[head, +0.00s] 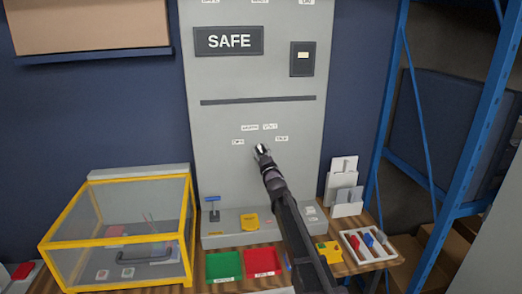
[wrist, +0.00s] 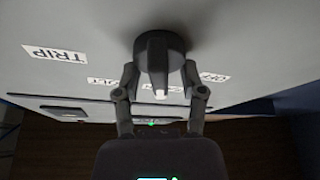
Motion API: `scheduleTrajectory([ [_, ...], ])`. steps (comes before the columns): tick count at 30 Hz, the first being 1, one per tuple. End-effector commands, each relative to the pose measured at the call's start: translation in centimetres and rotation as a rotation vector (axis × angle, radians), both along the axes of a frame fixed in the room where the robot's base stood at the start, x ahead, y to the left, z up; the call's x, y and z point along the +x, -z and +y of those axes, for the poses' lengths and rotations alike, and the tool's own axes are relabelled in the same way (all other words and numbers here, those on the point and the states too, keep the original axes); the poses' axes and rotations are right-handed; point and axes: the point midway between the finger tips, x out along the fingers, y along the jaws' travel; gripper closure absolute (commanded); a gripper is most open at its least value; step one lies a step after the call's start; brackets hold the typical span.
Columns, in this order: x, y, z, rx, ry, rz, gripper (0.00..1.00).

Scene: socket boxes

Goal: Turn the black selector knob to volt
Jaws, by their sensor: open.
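The black selector knob (wrist: 158,48) is on the grey panel face in the wrist view. A small white mark shows on its grip bar, towards the labels in the lower part of the picture. A TRIP label (wrist: 55,53) is to the left, and a partly hidden label that looks like VOLT (wrist: 102,81) is between it and the knob. Another label (wrist: 212,77), likely OFF, is to the right. My gripper (wrist: 160,78) is open, one finger on each side of the knob's bar; contact is unclear. In the head view my gripper (head: 262,150) hides the knob.
The grey panel (head: 225,125) carries a SAFE sign (head: 229,41). Below are a yellow-framed clear box (head: 120,225), a green tray (head: 223,266), a red tray (head: 264,263) and a white holder (head: 366,246). A blue rack (head: 470,130) stands at the right.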

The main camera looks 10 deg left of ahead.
Motion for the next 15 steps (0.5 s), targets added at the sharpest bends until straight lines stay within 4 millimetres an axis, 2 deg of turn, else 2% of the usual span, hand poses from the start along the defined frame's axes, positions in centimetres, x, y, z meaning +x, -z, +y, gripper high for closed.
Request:
scheduleTrajectory([
  [7,0.01,0.01,0.0,0.0,0.0,0.0,0.47],
  [8,0.01,0.01,0.0,0.0,0.0,0.0,0.5],
  [13,0.0,0.01,0.0,0.0,0.0,0.0,1.0],
  [15,0.02,0.0,-0.01,0.0,0.0,0.0,1.0],
])
